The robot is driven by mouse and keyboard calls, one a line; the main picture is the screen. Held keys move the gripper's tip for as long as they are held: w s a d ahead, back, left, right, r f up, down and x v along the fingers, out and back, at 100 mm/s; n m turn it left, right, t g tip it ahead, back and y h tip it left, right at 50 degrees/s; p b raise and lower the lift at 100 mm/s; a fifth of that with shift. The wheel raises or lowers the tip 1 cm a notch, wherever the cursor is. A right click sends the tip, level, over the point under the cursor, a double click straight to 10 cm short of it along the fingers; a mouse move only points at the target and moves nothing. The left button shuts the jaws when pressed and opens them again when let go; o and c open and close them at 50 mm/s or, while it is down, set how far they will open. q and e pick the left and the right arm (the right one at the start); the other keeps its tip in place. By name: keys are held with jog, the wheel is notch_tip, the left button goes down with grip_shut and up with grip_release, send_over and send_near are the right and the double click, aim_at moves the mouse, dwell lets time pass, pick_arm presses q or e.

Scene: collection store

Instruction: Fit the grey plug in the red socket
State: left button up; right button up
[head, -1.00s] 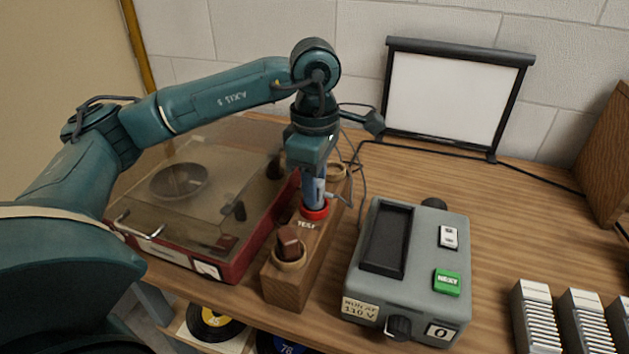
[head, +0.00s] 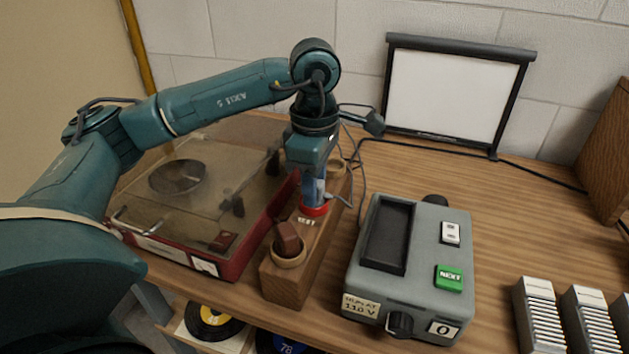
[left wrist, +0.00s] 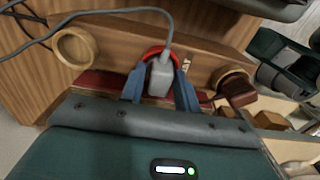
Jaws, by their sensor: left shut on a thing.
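My left gripper (head: 313,198) points down at the red socket (head: 314,210) on a wooden block (head: 290,283). In the left wrist view its two blue fingers (left wrist: 160,88) are shut on the grey plug (left wrist: 161,74), one on each side. A grey cord runs from the plug. The red socket (left wrist: 158,50) shows as an arc around and behind the plug. The plug is at the socket's mouth; the fingers hide how deep it sits. In the head view the plug is mostly hidden by the fingers. My right gripper is not in view.
A brown plug (head: 288,238) stands in the block's front wooden ring; the back wooden ring (head: 337,167) looks empty. A red record player (head: 180,259) with a clear lid is close on the left. A grey projector (head: 425,262) stands right. Bare tabletop lies behind the projector.

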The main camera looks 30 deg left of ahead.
pick_arm(q)
jog(key=shift+f, duration=0.15)
jog(key=o, duration=0.7)
jog(key=shift+o, duration=0.2)
